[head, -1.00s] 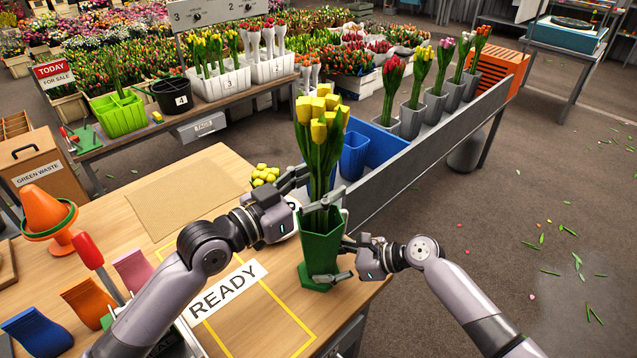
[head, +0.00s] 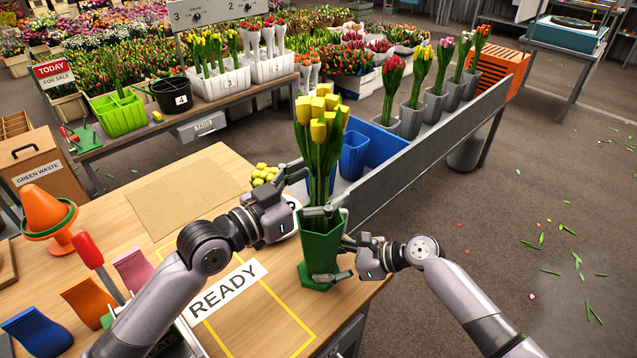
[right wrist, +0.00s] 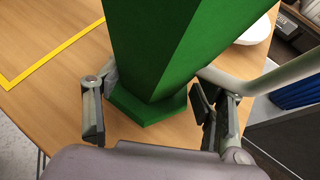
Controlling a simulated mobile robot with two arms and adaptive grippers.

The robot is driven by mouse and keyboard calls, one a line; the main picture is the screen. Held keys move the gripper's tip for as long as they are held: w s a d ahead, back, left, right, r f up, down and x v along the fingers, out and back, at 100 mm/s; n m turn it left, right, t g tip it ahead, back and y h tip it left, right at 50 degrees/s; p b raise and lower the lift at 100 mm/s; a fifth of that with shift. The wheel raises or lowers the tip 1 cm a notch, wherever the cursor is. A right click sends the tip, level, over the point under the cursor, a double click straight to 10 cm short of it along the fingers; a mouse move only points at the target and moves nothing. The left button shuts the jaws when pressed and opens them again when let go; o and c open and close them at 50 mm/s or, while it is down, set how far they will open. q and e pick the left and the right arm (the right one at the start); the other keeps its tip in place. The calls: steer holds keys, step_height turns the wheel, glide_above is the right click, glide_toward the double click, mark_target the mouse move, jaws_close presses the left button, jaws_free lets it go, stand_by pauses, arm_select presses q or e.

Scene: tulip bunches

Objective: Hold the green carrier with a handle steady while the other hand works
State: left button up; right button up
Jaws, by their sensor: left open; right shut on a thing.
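The green carrier (head: 318,255) is a tall six-sided container near the table's right edge; its base shows low in the right wrist view (right wrist: 165,50). It looks upright on the wood. My right gripper (head: 333,264) is shut on it low down, with one finger on each side in the right wrist view (right wrist: 150,105). A pale curved bar beside the carrier (right wrist: 245,85) looks like its handle. A bunch of yellow tulips (head: 321,125) stands upright in the carrier. My left gripper (head: 306,192) is open at the stems just above the rim, with its fingers apart.
Yellow blooms (head: 264,174) lie on the table behind my left gripper. A READY label (head: 228,291) and yellow outline mark the table left of the carrier. A blue bin (head: 355,155) and a grey rack (head: 440,135) of tulip holders stand behind to the right.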

steer(key=shift+s+f, duration=0.1)
arm_select(q)
steer(key=v, duration=0.8)
steer(key=shift+s, duration=0.1)
stand_by(0.6)
arm_select(e)
steer(key=o, duration=1.1)
